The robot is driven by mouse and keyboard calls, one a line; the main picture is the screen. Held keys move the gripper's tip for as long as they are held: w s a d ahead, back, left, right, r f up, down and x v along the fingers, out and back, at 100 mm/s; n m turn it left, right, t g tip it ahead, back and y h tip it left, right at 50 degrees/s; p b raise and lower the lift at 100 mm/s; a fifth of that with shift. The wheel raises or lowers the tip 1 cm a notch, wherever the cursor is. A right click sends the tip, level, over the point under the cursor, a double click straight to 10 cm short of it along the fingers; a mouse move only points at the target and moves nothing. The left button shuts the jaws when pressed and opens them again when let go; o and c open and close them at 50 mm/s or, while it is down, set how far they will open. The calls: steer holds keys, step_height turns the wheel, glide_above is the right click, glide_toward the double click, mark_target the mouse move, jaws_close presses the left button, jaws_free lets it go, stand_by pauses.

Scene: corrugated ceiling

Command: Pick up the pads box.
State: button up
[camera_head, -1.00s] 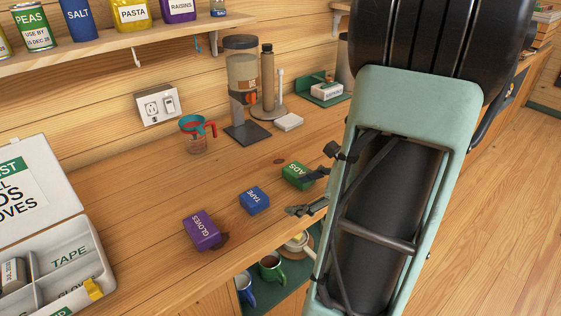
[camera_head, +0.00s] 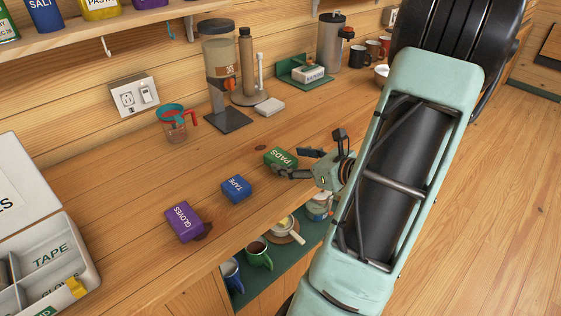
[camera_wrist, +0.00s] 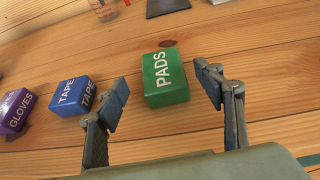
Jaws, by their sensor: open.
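The green pads box (camera_head: 279,158) lies on the wooden counter, with white "PADS" lettering. In the wrist view the pads box (camera_wrist: 165,78) sits between and just beyond my two open fingers. My gripper (camera_head: 303,165) reaches in from the right in the head view, with its fingers by the box. My gripper (camera_wrist: 168,93) also shows in the wrist view, open and empty, with a gap between each fingertip and the box. Its left finger is close to the blue tape box (camera_wrist: 72,96).
The blue tape box (camera_head: 236,188) and purple gloves box (camera_head: 184,222) lie left of the pads box. A compartment case (camera_head: 88,262) stands at the left. A measuring cup (camera_head: 174,124) and dispenser (camera_head: 221,75) stand behind. Mugs (camera_head: 258,255) sit on a shelf below the counter's edge.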

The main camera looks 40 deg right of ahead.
mark_target(285, 159)
steer(key=x, duration=0.5)
steer(key=shift+d+f, duration=0.1)
steer(key=shift+f, duration=0.2)
steer(key=c, duration=1.1)
steer(key=shift+c, duration=0.2)
steer(key=shift+r, duration=0.1)
